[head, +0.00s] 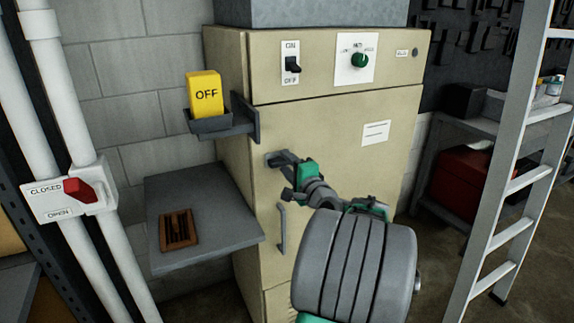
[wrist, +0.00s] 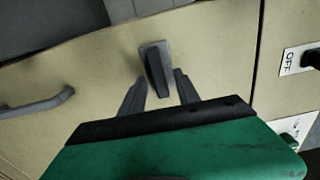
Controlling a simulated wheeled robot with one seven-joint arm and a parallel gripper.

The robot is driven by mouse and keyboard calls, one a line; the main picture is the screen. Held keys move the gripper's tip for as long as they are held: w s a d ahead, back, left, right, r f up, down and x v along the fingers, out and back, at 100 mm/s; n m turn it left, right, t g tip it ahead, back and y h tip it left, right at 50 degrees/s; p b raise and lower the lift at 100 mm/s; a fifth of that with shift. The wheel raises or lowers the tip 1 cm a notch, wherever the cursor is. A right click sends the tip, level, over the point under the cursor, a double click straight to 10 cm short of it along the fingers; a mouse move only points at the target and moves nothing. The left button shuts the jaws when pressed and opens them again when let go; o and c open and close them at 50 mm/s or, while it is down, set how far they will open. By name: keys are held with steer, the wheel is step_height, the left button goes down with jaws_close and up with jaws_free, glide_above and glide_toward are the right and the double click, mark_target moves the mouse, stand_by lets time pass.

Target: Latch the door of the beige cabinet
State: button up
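The beige cabinet (head: 237,135) stands in the middle of the head view. Its door (head: 330,120) looks flush with the frame. A dark grey turn latch (wrist: 157,68) on a small plate sits near the door's edge. In the wrist view it lies between my two fingertips. My gripper (head: 285,168) is at the latch, on the upper left of the door. The fingers (wrist: 160,90) are apart, one on each side of the latch. I cannot tell whether they touch it.
A grey door handle (head: 282,228) is below the latch. Above are an ON/OFF switch (head: 292,65) and a green knob (head: 359,60). A yellow OFF block (head: 205,93) sits on a bracket at left, above a grey shelf (head: 205,250). A ladder (head: 515,180) stands at right.

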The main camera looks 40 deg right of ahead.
steer(key=b+v, duration=0.1)
steer(key=v, duration=0.6)
steer(key=shift+s+a, duration=0.2)
steer(key=shift+s, duration=0.15)
